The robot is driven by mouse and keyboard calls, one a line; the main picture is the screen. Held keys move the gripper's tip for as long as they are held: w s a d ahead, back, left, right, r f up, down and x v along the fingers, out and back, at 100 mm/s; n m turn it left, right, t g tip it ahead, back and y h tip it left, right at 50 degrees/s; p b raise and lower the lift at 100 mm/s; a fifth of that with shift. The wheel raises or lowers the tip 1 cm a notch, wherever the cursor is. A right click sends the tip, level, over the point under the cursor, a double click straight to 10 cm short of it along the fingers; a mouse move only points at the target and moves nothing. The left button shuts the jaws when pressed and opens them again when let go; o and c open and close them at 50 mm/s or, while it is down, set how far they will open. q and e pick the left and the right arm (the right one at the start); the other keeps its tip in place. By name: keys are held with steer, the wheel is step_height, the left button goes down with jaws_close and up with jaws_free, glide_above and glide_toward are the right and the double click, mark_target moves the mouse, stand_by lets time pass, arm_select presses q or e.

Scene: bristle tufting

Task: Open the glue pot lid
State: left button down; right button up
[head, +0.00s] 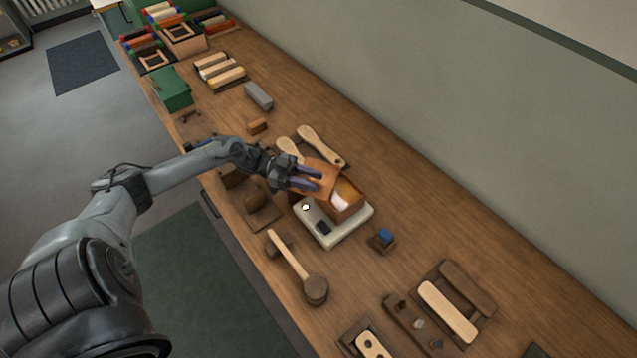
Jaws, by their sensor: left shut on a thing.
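The glue pot (353,207) is a copper-orange box on a white base (344,231) near the middle of the bench. Its inside shows, with an amber part and something white in it. The flat orange lid (325,168) is at the left side of the pot, raised and tilted. My left gripper (309,178) is shut on the lid, its fingers over the plate. The fingers partly hide the lid, and I cannot tell whether it still touches the pot's rim. My right gripper is not in view.
Wooden brush blanks (321,146) lie just behind the pot. A round-headed wooden tool (316,291) lies in front, and a small blue-topped block (384,237) sits to the right. The bench (440,210) is clear toward the wall.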

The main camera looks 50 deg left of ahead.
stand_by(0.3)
arm_select(q)
steer(key=c, duration=0.9)
jaws_free()
steer(key=shift+o, duration=0.2)
